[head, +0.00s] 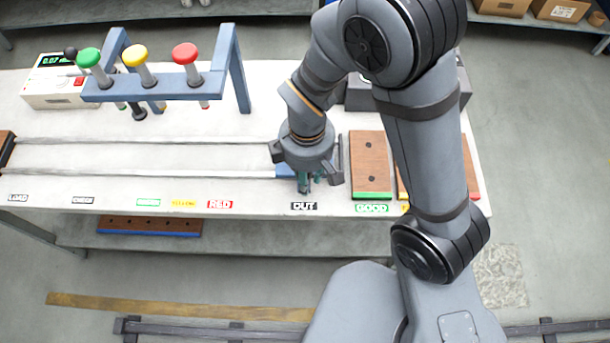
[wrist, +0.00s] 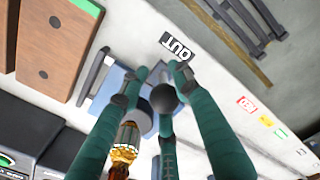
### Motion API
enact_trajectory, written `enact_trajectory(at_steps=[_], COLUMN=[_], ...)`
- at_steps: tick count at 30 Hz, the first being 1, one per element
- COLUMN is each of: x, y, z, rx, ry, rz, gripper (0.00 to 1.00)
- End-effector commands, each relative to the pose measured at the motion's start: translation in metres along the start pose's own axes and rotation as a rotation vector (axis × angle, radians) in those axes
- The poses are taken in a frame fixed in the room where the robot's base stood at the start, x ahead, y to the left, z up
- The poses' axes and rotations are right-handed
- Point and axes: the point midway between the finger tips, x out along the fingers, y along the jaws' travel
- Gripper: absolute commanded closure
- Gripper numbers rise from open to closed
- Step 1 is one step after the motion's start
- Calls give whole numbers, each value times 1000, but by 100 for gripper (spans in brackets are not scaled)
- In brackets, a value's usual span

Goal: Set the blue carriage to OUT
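The blue carriage (head: 285,171) is at the right end of the rails, just behind the OUT label (head: 304,206). My gripper (head: 305,183) is over it and hides most of it in the head view. In the wrist view the carriage (wrist: 108,88) shows as a blue block beside the OUT label (wrist: 176,46). A round black knob (wrist: 164,98) lies among the green fingers of my gripper (wrist: 160,72). Whether the fingers press on the knob cannot be told. A part with a copper-coloured winding (wrist: 124,150) shows beside the fingers.
A brown GOOD tray (head: 370,160) stands right of the carriage, with more trays behind my arm. Two pale rails (head: 150,141) run left, clear of objects. A blue frame with green, yellow and red buttons (head: 160,87) and a meter (head: 55,85) stand at the back left.

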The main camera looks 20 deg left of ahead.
Motion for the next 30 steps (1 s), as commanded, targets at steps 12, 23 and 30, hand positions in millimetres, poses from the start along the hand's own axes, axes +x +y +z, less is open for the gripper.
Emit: enact_trajectory(at_steps=[12, 23, 30], x=[0, -40, -90], y=[0, 1, 1], z=[-1, -3, -2], rx=[0, -1, 0], ry=[2, 9, 8], rz=[0, 6, 5], gripper=[56, 56, 56])
